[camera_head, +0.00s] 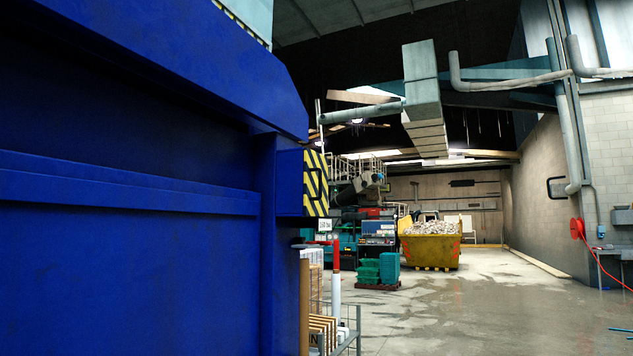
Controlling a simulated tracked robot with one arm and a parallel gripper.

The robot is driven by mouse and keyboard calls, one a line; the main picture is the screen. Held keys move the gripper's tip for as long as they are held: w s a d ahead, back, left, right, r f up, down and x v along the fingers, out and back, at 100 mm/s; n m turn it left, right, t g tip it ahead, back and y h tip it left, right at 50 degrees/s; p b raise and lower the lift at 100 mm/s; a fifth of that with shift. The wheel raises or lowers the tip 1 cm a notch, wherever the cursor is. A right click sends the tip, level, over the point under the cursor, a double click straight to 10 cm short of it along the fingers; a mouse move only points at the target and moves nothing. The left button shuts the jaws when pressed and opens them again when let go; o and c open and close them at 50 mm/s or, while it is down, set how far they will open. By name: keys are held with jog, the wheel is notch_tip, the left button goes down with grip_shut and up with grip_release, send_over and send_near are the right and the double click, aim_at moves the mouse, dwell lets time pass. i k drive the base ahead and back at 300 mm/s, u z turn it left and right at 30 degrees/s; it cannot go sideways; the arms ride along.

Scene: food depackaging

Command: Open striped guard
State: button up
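A yellow-and-black striped guard panel (315,184) shows at the middle of the view, just right of the blue machine's edge. I see it at a steep angle, and it has a dark handle-like outline on its face. It looks closed against the blue housing, but I cannot tell for sure. Another striped strip (240,22) runs along the top of the blue machine. My gripper is not in view.
A large blue machine wall (130,270) fills the left side, very close. A yellow skip (430,248) full of pale material and stacked green crates (389,267) stand further back. A metal rack (345,335) stands low beside the machine. Open concrete floor lies at right.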

aim_at(315, 165)
jog(key=z, duration=0.4)
jog(key=i, duration=0.8)
jog(key=z, duration=0.65)
jog(key=i, duration=1.3)
jog(key=u, duration=0.35)
jog(key=i, duration=1.2)
jog(key=u, duration=0.75)
jog(key=i, duration=0.4)
jog(key=u, duration=0.35)
